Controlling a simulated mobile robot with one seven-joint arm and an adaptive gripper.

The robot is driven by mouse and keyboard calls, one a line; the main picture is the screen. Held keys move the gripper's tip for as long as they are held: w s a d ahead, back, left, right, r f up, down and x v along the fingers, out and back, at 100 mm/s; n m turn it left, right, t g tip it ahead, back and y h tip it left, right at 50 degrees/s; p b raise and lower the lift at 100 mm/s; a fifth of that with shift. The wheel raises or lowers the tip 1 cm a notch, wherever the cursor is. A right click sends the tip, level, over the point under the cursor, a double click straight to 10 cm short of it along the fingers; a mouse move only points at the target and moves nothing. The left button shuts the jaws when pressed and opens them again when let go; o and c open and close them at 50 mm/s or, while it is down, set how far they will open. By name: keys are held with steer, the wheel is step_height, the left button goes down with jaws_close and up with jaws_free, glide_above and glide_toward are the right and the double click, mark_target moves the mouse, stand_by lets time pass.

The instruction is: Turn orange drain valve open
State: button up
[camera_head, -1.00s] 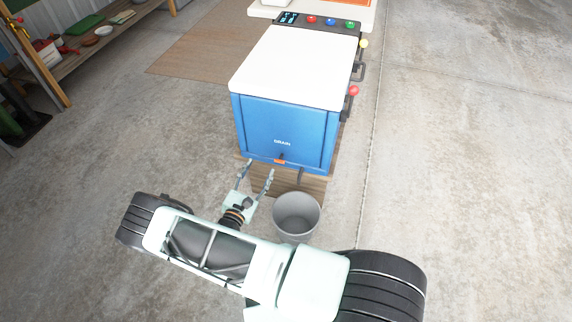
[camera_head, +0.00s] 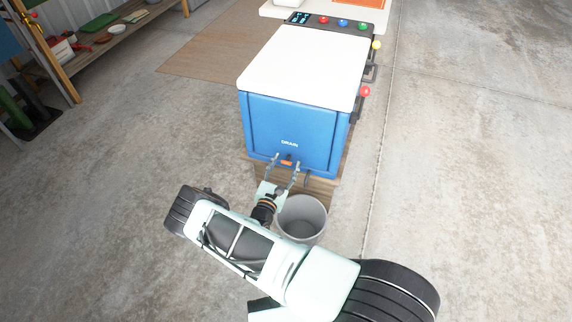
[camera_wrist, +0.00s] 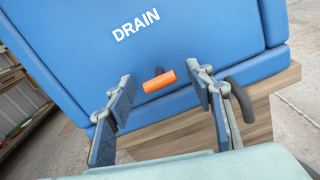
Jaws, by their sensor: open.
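The orange drain valve (camera_wrist: 159,81) is a short orange handle low on the blue cabinet's front, below the word DRAIN. In the wrist view it lies between my two fingers, slightly tilted, nearer the right finger, with a small dark stem behind it. It also shows in the head view (camera_head: 286,162). My gripper (camera_head: 284,160) is open in front of it, and its fingers also frame the valve in the wrist view (camera_wrist: 160,88). I cannot tell whether a fingertip touches the handle.
The blue cabinet (camera_head: 270,122) has a white top. A grey bucket (camera_head: 302,222) stands on the floor just right of my gripper. A dark curved pipe (camera_wrist: 242,102) comes out right of the valve. Concrete floor is clear to the right.

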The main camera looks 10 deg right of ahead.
steer(key=shift+w+d, duration=0.15)
steer(key=shift+w, duration=0.1)
steer(key=c, duration=1.1)
steer(key=shift+o, duration=0.2)
